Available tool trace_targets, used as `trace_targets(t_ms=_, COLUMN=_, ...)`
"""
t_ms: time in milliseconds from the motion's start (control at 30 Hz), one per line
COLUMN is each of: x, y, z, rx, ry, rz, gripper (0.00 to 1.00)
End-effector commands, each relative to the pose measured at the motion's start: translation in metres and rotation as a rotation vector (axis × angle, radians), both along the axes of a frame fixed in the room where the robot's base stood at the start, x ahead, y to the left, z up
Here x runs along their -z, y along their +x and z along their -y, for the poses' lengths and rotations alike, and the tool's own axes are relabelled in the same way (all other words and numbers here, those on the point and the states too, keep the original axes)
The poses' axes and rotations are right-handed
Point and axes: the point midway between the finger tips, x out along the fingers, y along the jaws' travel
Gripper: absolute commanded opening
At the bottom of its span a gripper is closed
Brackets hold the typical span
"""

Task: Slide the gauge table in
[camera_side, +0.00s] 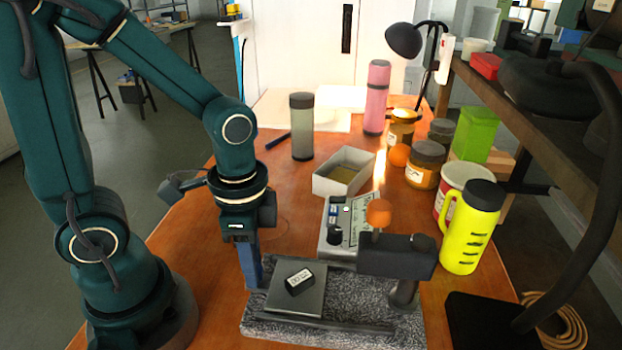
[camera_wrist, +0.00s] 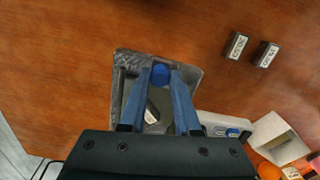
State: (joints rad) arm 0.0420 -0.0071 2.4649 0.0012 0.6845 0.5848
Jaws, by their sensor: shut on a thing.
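The gauge table is a flat grey plate (camera_side: 314,298) on a speckled granite base (camera_side: 350,292), toward the left of the base in the side view. A small black block with a white label (camera_side: 299,281) lies on the plate; it shows partly between my fingers in the wrist view (camera_wrist: 152,113). My gripper (camera_side: 252,276) points down at the plate's left edge. In the wrist view its blue fingers (camera_wrist: 160,76) are shut on a round blue knob (camera_wrist: 161,71). The side view hides this knob behind the fingers.
A dark gauge arm (camera_side: 397,257) on a post stands over the base's right side. Behind the base are a grey instrument box (camera_side: 346,225) and an open tray (camera_side: 343,172). A yellow bottle (camera_side: 470,228) stands right. Two labelled black blocks (camera_wrist: 237,45) (camera_wrist: 266,54) lie apart on the bench.

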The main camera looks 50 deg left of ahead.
Motion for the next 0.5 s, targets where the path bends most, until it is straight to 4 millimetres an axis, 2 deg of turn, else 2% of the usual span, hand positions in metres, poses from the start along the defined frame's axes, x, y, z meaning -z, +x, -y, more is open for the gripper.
trace_targets(t_ms=500, x=-0.0013, y=0.0074, z=0.0035, rx=0.006, ry=0.003, rz=0.007, gripper=0.00)
